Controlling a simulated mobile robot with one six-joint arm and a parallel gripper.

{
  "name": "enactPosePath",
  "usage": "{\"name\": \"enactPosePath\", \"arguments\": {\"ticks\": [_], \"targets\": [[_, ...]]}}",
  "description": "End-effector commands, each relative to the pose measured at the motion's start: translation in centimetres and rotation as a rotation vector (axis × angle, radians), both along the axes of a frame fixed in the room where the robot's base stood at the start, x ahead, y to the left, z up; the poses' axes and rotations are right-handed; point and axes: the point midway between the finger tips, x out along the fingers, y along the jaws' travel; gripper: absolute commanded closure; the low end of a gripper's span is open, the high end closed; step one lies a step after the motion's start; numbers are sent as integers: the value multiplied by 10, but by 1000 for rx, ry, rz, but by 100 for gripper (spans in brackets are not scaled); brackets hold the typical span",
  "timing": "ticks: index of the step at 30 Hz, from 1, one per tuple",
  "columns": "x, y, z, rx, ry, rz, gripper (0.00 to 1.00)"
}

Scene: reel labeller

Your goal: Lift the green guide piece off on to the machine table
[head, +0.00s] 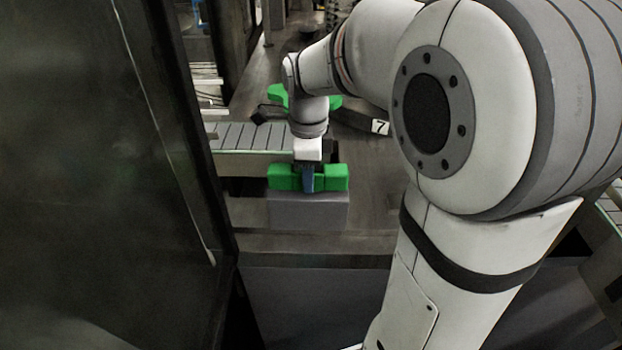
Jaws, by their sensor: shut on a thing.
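A green guide piece (334,178) shows in the head view, on top of or just above a grey block (308,212). My gripper (308,184) points down at the middle of the green piece and is shut on it. I cannot tell whether the green piece touches the grey block. The dark metal machine table (370,222) lies around and behind the block. My wrist hides part of what is behind it.
Another green part (277,94) lies farther back, partly behind my wrist. A slatted conveyor (245,136) ends left of my gripper. A dark panel (100,170) fills the left side. Bare table lies right of the block.

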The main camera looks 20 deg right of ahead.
Motion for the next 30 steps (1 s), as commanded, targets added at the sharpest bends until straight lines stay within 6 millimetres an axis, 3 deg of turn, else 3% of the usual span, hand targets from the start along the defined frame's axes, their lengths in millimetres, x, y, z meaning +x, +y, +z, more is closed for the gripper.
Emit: {"name": "enactPosePath", "arguments": {"ticks": [6, 12, 30], "targets": [[1, 0, 46, 0, -7, 0, 91], [1, 0, 76, 0, -4, 1, 91], [0, 1, 118, 0, -3, 1, 91]]}}
